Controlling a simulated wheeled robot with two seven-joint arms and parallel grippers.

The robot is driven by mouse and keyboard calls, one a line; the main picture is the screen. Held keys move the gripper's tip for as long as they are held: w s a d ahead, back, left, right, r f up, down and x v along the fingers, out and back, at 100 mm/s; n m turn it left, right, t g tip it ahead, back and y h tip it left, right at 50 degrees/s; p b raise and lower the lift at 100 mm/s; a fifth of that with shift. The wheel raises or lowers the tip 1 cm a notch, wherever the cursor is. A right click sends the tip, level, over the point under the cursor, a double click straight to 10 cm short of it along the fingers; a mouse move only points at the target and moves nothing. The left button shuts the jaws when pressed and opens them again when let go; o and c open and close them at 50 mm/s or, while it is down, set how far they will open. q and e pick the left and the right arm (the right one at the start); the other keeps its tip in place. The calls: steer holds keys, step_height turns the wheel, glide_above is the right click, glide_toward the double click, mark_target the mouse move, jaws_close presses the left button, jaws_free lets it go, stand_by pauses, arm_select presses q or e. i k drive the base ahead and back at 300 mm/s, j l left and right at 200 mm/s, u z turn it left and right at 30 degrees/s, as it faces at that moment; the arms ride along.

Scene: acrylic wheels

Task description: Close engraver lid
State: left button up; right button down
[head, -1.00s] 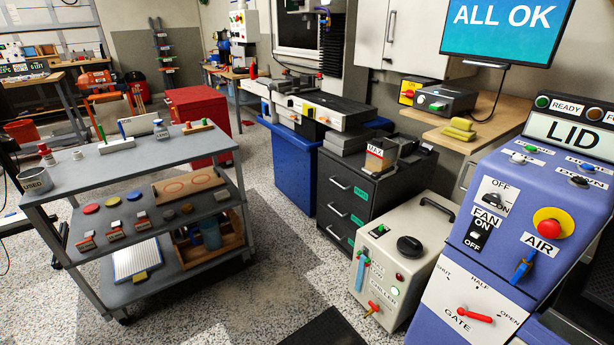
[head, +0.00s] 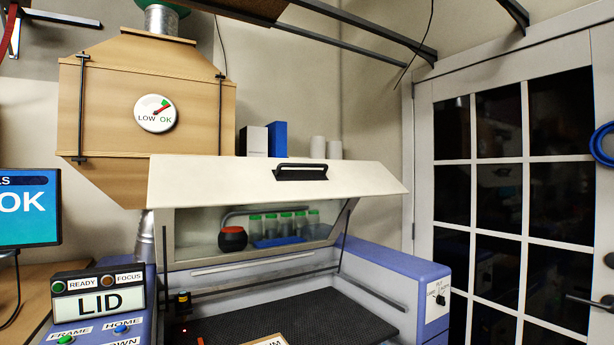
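The engraver lid (head: 235,185) stands raised in the head view, a cream panel with a window below its front edge. Its black handle (head: 301,171) is at the middle of the panel. The engraver body (head: 395,268) is blue, with a dark honeycomb bed (head: 300,318) showing under the open lid. A sign reading LID (head: 100,301) stands on the blue control console at lower left. Neither of my grippers shows in the view.
A wooden duct box (head: 195,90) with a LOW/OK gauge hangs behind at left. A screen (head: 28,208) stands at the left edge. Shelf items, including a blue box (head: 277,138), are behind the lid. A glazed door (head: 515,180) is at right. A labelled card (head: 268,341) lies at the bed's front.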

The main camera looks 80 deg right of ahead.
mark_target(175, 182)
steer(key=z, duration=2.5)
steer(key=i, duration=0.1)
